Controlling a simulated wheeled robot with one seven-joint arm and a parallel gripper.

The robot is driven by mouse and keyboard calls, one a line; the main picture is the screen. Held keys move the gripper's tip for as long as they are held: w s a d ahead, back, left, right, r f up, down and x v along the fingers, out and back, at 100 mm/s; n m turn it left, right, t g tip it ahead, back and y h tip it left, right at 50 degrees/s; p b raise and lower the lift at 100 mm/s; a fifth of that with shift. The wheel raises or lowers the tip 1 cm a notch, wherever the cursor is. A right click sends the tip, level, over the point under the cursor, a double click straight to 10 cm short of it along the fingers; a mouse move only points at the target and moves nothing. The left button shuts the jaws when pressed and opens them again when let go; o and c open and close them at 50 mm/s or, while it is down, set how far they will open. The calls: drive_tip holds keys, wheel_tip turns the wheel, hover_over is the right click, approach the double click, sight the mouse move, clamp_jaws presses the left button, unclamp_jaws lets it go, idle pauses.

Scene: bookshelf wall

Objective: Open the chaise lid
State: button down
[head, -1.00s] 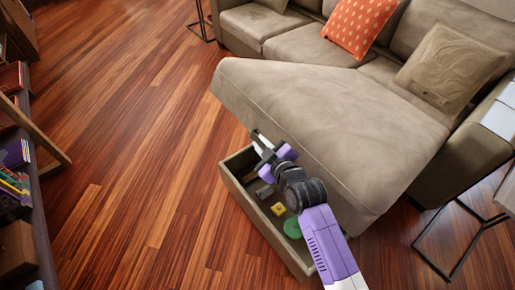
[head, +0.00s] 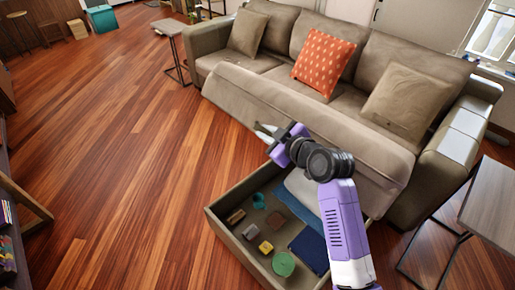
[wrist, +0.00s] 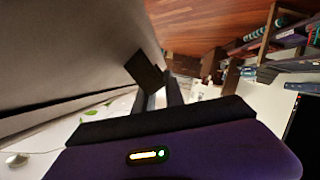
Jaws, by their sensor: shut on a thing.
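The beige chaise lid (head: 320,110) stands tilted steeply up against the sofa front in the head view. Below it, the chaise storage box (head: 225,228) is open to view. My gripper (head: 265,133) is at the lid's left part, near its lower front edge, and is shut on the lid. In the wrist view the lid's surface (wrist: 70,50) fills the upper left, beside my gripper's dark fingers (wrist: 158,90). The exact contact between fingers and lid is hard to make out.
The box holds a green round item (head: 283,264), a yellow block (head: 266,247), a teal cup (head: 258,200) and a dark blue item (head: 310,252). A side table (head: 490,205) stands at right. The wood floor (head: 130,170) at left is clear.

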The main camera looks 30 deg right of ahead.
drive_tip(key=d+r, duration=0.2)
drive_tip(key=r, duration=0.1)
drive_tip(key=w+d+r+p, duration=0.1)
drive_tip(key=r, duration=0.1)
drive_tip(key=shift+d+r, duration=0.1)
drive_tip(key=shift+d, duration=0.1)
drive_tip(key=c, duration=1.7)
unclamp_jaws()
